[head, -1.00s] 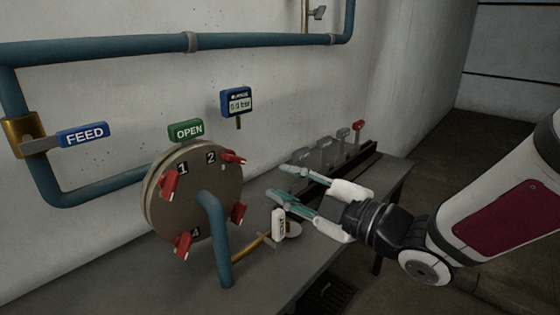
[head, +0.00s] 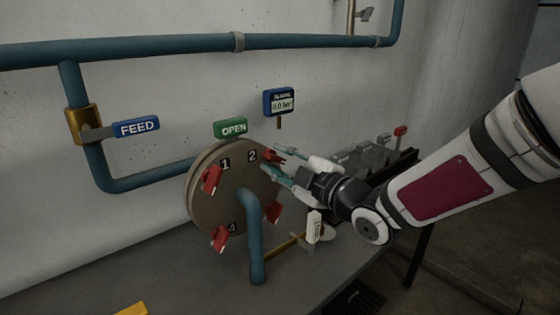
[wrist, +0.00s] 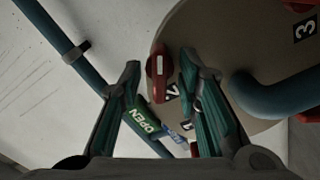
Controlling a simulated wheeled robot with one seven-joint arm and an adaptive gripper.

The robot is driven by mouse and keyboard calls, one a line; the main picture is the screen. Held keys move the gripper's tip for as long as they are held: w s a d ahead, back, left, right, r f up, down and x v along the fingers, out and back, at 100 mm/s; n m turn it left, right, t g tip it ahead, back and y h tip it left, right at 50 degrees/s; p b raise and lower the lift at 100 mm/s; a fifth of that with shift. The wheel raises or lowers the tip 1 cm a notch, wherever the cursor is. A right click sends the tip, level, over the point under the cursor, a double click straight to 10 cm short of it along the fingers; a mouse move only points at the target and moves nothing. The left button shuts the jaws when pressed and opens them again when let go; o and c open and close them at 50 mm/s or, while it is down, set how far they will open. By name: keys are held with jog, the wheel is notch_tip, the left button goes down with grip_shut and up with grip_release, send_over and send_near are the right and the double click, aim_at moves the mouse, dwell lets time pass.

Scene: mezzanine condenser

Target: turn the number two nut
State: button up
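The number two nut (head: 270,154) is a red winged nut at the upper right of the round grey-brown cover plate (head: 205,190), beside the "2" label (head: 252,156). In the wrist view the nut (wrist: 157,72) lies between the two fingertips, with a gap visible on each side. My gripper (head: 272,159) is open, with teal fingers on either side of the nut in the head view. The fingers partly hide the nut there. The wrist view also shows the gripper (wrist: 160,70). Whether the fingertips reach around the nut in depth is hard to tell.
Other red nuts sit by "1" (head: 211,181), at the lower right (head: 273,211) and by "4" (head: 220,239). A blue pipe (head: 254,240) rises to the plate's centre. A white tag (head: 314,226) stands below my gripper. A green OPEN sign (head: 230,128) is above the plate.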

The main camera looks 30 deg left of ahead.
jog(key=shift+a, duration=0.1)
grip_shut()
jog(key=shift+m, duration=0.4)
jog(key=m, duration=0.5)
jog(key=shift+m, duration=0.3)
jog(key=m+p, duration=0.1)
jog(key=m, duration=0.5)
jog(key=m+p, duration=0.2)
jog(key=m, duration=0.3)
jog(key=shift+f, duration=0.1)
jog(key=shift+m, duration=0.3)
